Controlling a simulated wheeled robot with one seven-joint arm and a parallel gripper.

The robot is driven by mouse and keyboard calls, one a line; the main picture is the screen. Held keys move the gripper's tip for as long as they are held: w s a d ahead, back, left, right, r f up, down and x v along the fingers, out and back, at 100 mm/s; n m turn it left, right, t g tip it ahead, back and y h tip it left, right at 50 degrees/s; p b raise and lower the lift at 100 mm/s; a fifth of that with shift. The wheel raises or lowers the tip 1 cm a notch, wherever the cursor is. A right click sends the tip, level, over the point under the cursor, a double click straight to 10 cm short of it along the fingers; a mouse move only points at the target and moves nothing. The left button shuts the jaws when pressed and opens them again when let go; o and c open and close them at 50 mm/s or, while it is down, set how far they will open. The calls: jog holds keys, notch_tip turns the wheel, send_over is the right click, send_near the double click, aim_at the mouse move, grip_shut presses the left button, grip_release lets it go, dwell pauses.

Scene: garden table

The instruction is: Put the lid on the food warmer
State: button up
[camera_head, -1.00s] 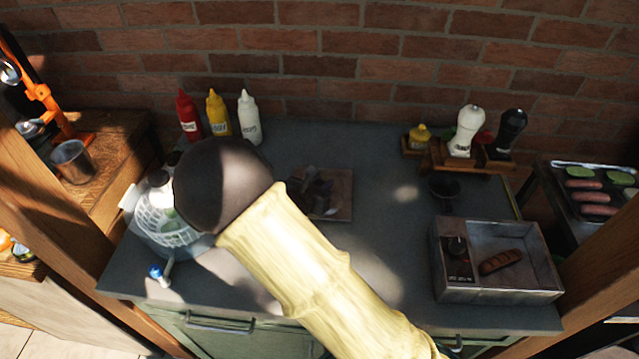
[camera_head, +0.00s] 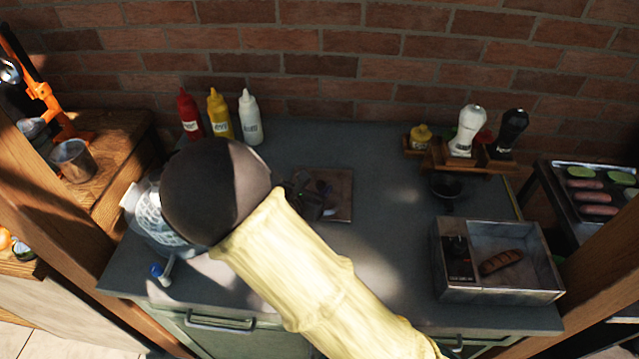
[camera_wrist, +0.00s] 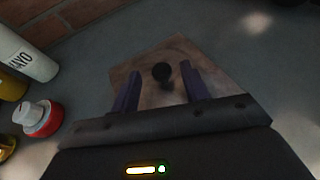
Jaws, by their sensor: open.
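The food warmer (camera_head: 468,293) is an open-topped metal box at the table's front right, with a sausage (camera_head: 500,262) inside. A flat, brownish square panel with a dark round knob, which looks like the lid (camera_head: 341,205), lies at the middle of the table, left of the warmer. In the wrist view the lid (camera_wrist: 180,50) is below my gripper (camera_wrist: 160,72), with its knob (camera_wrist: 162,72) showing between the two spread fingers. My gripper (camera_head: 312,200) is open and holds nothing. Whether the fingers are level with the knob is unclear. My arm hides part of the table.
Red, yellow and white bottles (camera_head: 220,115) stand at the back left. A small dark bowl (camera_head: 446,187) and a wooden rack with shakers (camera_head: 465,155) are behind the warmer. The table between lid and warmer is mostly clear.

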jog(key=v, duration=0.8)
jog(key=shift+s+a+r, duration=0.1)
jog(key=shift+s+r, duration=0.05)
jog(key=shift+s, duration=0.15)
